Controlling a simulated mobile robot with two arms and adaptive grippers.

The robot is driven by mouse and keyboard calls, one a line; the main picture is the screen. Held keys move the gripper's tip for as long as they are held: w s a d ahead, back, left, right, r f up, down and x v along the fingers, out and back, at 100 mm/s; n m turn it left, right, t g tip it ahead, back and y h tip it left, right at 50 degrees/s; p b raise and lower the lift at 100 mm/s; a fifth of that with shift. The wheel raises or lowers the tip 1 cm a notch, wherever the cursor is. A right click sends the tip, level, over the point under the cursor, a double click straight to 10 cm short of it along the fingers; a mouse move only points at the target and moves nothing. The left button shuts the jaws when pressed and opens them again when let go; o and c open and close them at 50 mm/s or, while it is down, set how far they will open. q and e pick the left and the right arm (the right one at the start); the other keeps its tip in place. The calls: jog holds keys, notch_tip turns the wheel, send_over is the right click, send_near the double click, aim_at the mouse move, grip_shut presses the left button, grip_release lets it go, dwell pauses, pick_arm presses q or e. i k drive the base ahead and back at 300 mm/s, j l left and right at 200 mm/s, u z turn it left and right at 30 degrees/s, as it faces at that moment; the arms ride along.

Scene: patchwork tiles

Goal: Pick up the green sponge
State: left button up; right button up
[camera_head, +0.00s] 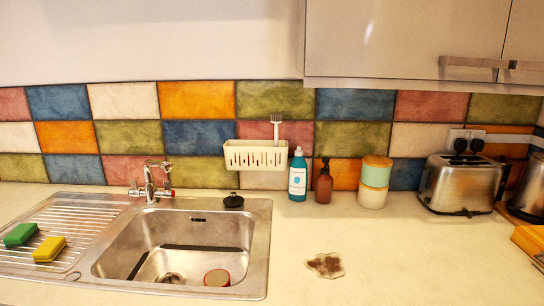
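The green sponge (20,234) lies on the ribbed metal drainboard at the far left of the head view. A yellow sponge (49,249) lies close beside it, to the right and a little nearer to me. Both sponges have a darker side face. Neither of my grippers shows in the head view, so I cannot see whether they are open or shut.
The sink (185,246) holds a round red-rimmed object (217,278). The tap (151,181) stands behind it. Bottles, a canister (374,182) and a toaster (462,184) line the wall. A cupboard (420,42) overhangs.

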aim_at(19, 236)
jog(key=u, duration=1.55)
